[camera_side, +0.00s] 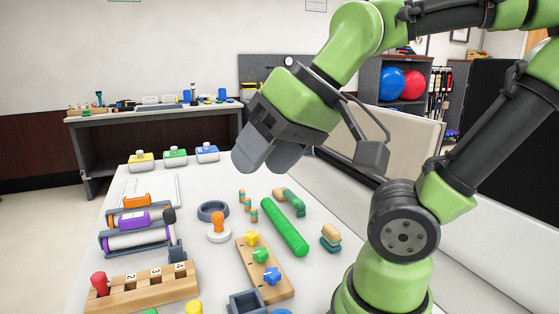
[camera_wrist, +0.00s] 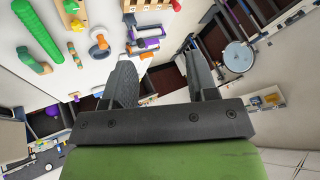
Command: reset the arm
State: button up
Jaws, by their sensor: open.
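My green arm reaches over the white table (camera_side: 215,277) from the right in the side view. My gripper (camera_side: 262,162) is raised above the far part of the table, with its dark grey fingers pointing down and left. In the wrist view my gripper (camera_wrist: 163,75) shows two fingers spread apart with nothing between them. It touches no object.
On the table are a green cylinder (camera_side: 290,228), a wooden board with coloured knobs (camera_side: 282,292), a numbered block with a red peg (camera_side: 150,290), purple and orange rollers (camera_side: 135,230), and several coloured button boxes (camera_side: 175,156). A beige panel (camera_side: 400,135) stands behind my arm.

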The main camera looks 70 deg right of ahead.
jog(key=shift+s+f, duration=0.35)
jog(key=shift+s, duration=0.5)
